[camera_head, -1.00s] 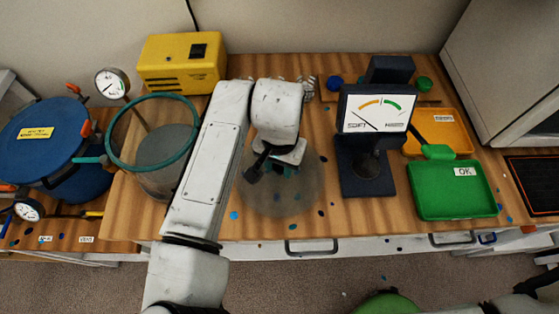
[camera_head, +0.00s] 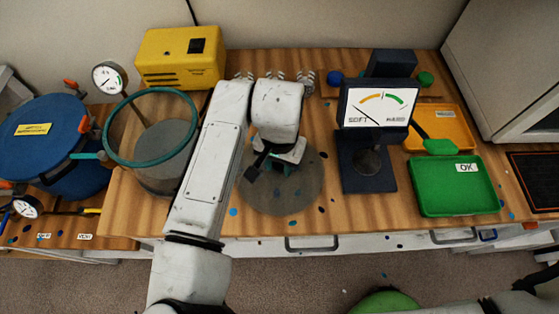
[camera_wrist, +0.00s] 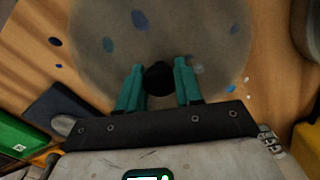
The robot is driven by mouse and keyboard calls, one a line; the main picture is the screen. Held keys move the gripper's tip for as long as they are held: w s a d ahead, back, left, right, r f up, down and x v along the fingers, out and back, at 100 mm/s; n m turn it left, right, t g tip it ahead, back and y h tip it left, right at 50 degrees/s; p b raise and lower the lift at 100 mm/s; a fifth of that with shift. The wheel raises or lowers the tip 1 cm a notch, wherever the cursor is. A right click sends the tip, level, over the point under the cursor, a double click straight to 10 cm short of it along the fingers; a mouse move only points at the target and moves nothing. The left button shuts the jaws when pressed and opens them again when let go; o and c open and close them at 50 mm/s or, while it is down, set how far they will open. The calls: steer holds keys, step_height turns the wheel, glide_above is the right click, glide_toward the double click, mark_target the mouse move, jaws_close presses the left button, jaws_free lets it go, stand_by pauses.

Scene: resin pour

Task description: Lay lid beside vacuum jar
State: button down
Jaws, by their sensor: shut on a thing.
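The lid (camera_head: 300,197) is a round, see-through grey disc with a black knob (camera_wrist: 159,78). It is level at, or just above, the wooden bench top in front of my arm; I cannot tell whether it touches. My gripper (camera_head: 285,163) is above the lid's middle. In the wrist view its teal fingers (camera_wrist: 159,82) are shut on the knob from both sides. The vacuum jar (camera_head: 165,150), a clear cylinder with a teal rim, stands open at the left, apart from the lid. My arm hides the bench between them.
A hardness gauge (camera_head: 372,120) stands right of the lid, with a green OK tray (camera_head: 455,190) and an orange tray (camera_head: 450,125) beyond. A yellow box (camera_head: 178,60) is at the back left. A blue pot (camera_head: 40,140) stands far left. Small coloured flecks dot the bench.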

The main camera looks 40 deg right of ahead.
steer(key=shift+f, duration=0.1)
steer(key=c, duration=0.7)
jaws_free()
steer(key=shift+o, duration=0.2)
steer(key=shift+r+p, duration=3.35)
steer(key=shift+r, duration=0.65)
